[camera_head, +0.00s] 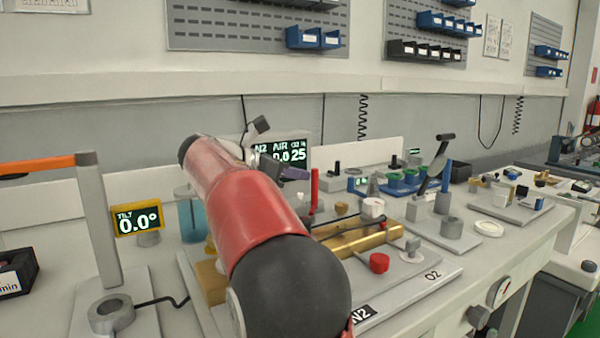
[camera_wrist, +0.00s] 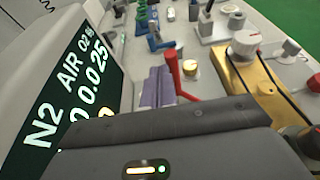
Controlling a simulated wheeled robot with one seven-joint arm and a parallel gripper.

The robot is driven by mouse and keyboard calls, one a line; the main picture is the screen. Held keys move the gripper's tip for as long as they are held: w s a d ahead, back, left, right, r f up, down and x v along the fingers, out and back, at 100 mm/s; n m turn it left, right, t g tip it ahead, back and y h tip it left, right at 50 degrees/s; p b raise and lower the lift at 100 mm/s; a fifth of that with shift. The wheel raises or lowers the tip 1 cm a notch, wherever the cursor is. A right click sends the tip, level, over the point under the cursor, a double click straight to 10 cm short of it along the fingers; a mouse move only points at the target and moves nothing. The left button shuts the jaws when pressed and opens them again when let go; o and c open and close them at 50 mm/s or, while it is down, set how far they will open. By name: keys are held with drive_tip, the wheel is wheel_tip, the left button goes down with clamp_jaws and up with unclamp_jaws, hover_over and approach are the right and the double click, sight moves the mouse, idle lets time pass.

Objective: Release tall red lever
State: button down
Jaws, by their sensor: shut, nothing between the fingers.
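The tall red lever (camera_head: 314,189) stands upright on the bench panel, behind the brass block in the head view. In the wrist view the red lever (camera_wrist: 178,76) rises just right of my fingertips. My gripper (camera_head: 295,173) is at the left of the lever, near its upper part. Its purple-grey fingers also show in the wrist view (camera_wrist: 157,88), shut together and empty. I cannot tell whether they touch the lever. My red arm hides part of the panel in the head view.
A display reading N2 AIR (camera_head: 290,152) stands close behind my gripper. A brass block (camera_head: 358,240) with a red knob (camera_head: 379,263) lies in front of the lever. A tilt display (camera_head: 137,218) and grey post (camera_head: 100,220) stand at left. Blue-based fittings (camera_head: 405,180) are to the right.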

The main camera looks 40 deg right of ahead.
drive_tip(key=shift+s+d, duration=0.1)
drive_tip(key=shift+d, duration=0.8)
idle(0.8)
drive_tip(key=v, duration=0.7)
drive_tip(key=shift+a, duration=0.4)
drive_tip(key=shift+r, duration=0.1)
